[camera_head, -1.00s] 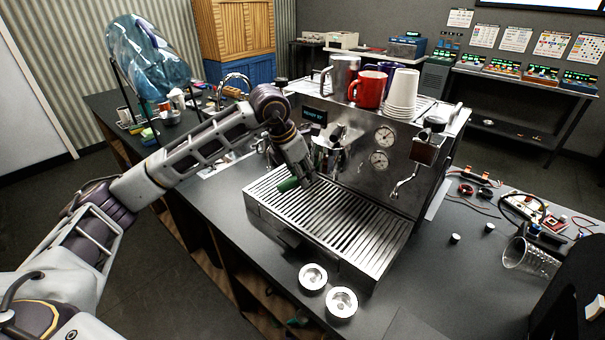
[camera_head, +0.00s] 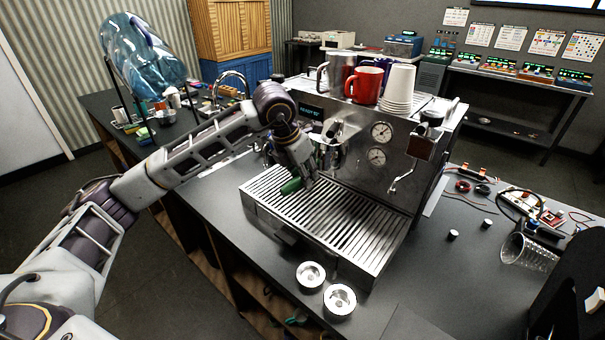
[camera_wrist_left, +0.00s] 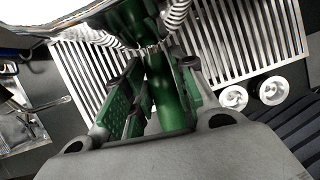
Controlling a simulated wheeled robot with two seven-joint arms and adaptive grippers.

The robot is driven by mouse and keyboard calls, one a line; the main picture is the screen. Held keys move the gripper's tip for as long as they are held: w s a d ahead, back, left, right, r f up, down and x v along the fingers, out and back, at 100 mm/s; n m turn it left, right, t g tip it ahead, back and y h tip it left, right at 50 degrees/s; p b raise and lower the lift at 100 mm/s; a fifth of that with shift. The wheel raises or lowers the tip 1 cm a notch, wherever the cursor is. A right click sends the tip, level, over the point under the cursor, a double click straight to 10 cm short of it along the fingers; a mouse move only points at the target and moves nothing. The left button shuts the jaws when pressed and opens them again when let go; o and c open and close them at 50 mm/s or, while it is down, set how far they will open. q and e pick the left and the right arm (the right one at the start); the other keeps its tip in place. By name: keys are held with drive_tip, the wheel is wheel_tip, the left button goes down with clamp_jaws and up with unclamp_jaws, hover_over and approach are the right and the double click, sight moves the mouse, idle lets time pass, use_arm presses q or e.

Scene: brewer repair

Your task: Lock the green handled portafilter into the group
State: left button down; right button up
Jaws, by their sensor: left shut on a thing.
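The espresso machine (camera_head: 365,150) stands on the dark counter, with its slatted drip tray (camera_head: 345,225) at the front. My left gripper (camera_head: 302,182) is in front of the machine, above the left part of the tray. It is shut on the green handle of the portafilter (camera_head: 291,186). In the left wrist view the green handle (camera_wrist_left: 168,95) runs between the two fingers (camera_wrist_left: 155,92), over the slats. The portafilter's head and the group are mostly hidden by my wrist in the head view, so I cannot tell how they meet. My right gripper is not in view.
Two round metal baskets (camera_head: 325,287) sit on the counter before the tray. A red mug (camera_head: 368,84) and stacked white cups (camera_head: 398,90) stand on the machine. A clear glass (camera_head: 527,251) lies at right near wires. The front counter is mostly clear.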

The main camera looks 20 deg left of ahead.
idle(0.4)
use_arm(q)
drive_tip(key=shift+s+d+n+y+b, duration=0.15)
drive_tip(key=shift+d+n+y+b, duration=0.15)
drive_tip(key=shift+d+n, duration=0.4)
drive_tip(key=shift+a, duration=0.15)
drive_tip(key=c, duration=1.1)
unclamp_jaws()
drive_tip(key=shift+s+r, duration=0.1)
drive_tip(key=shift+v, duration=5.95)
